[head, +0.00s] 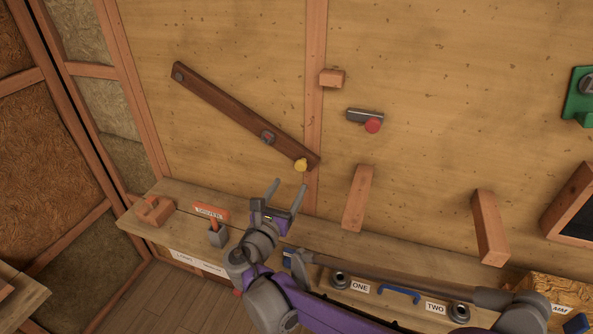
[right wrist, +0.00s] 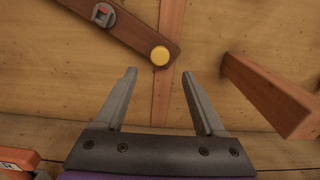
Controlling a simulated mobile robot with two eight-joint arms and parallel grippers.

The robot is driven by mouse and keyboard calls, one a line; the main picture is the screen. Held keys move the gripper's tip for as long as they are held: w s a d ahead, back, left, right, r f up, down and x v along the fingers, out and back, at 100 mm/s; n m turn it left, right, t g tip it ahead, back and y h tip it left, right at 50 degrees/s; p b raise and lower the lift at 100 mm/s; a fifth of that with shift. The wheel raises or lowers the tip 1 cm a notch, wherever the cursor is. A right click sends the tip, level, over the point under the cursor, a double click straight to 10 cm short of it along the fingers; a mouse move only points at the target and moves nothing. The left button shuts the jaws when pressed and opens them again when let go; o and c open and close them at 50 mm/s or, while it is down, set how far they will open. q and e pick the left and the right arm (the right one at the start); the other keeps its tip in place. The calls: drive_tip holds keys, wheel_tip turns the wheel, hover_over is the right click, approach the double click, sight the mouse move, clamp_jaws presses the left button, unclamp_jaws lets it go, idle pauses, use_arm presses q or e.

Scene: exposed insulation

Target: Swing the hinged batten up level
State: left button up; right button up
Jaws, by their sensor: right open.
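The dark brown batten (head: 225,105) hangs on the plywood wall, sloping down from a grey pivot (head: 178,74) at its upper left to its free lower right end. A yellow knob (head: 301,165) sits near that free end, and a small grey dial with a red mark (head: 267,137) is fixed above it along the batten. My right gripper (head: 288,184) is open and empty, just below the knob and apart from it. In the right wrist view the batten (right wrist: 125,25) and yellow knob (right wrist: 160,56) lie beyond the open fingertips (right wrist: 158,74). My left gripper is not in view.
A wooden block (head: 332,78) and a grey bar with a red knob (head: 372,122) are on the wall to the right. Wooden posts (head: 357,198) (head: 490,228) jut out above the bench (head: 400,247). An orange-handled driver in a holder (head: 217,235) stands left of my gripper.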

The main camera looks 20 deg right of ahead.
sight(300, 168)
drive_tip(key=x, duration=0.7)
drive_tip(key=shift+w+d, duration=0.15)
drive_tip(key=shift+w, duration=0.1)
clamp_jaws()
idle(1.1)
